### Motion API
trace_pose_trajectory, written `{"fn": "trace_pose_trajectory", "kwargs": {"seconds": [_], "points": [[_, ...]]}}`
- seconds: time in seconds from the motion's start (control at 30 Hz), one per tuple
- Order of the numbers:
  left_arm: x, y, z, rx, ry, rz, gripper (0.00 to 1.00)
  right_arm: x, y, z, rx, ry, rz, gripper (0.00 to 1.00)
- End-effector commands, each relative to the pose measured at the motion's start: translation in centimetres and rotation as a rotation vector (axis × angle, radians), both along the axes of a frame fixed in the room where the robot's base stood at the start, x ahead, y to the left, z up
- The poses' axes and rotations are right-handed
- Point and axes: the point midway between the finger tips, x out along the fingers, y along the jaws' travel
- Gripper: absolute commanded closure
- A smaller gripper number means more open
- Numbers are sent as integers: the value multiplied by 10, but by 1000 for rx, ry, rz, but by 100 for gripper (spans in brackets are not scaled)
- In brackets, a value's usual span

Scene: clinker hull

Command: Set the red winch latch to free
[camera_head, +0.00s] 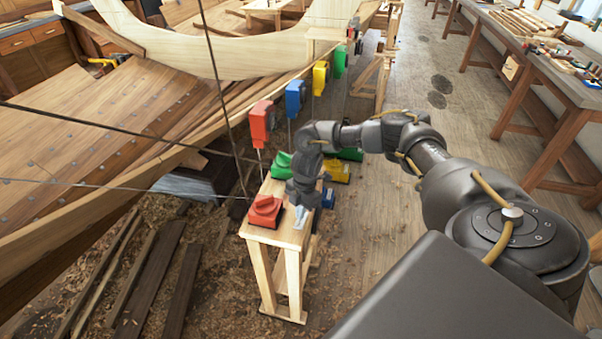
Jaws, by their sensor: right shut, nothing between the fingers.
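A red unit (266,210) with a raised, handle-like top sits on the near end of a narrow wooden stand (287,236). A red block (261,122) hangs on a line above it. I cannot tell the latch or its setting at this size. My right gripper (299,216) points down just to the right of the red unit, over the stand's right side. Its pale fingertips are together and empty, and I cannot tell whether they touch anything. My left gripper is out of view.
A green unit (282,165) sits farther back on the stand. Blue (295,97), yellow (320,77) and green (340,61) blocks hang in a row beyond. The wooden hull (90,110) fills the left, with taut lines crossing. Planks (150,285) lie on the floor; workbenches line the right.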

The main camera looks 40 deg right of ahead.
Motion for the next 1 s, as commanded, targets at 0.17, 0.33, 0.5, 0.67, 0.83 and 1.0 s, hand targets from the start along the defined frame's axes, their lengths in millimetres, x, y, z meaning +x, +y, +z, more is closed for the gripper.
{"fn": "trace_pose_trajectory", "kwargs": {"seconds": [0.17, 0.33, 0.5, 0.67, 0.83, 1.0], "points": [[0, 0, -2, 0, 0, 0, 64, 0, 0, -3, 0, 0, 0, 100], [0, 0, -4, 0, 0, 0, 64, 0, 0, -6, 0, 0, 0, 100], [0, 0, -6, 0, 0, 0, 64, 0, 0, -9, 0, 0, 0, 100], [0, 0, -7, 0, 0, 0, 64, 0, 0, -11, 0, 0, 0, 100], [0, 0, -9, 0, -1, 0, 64, 0, 0, -14, 0, 0, 0, 100], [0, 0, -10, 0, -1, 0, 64, 0, 0, -16, 0, 0, 0, 100]]}}
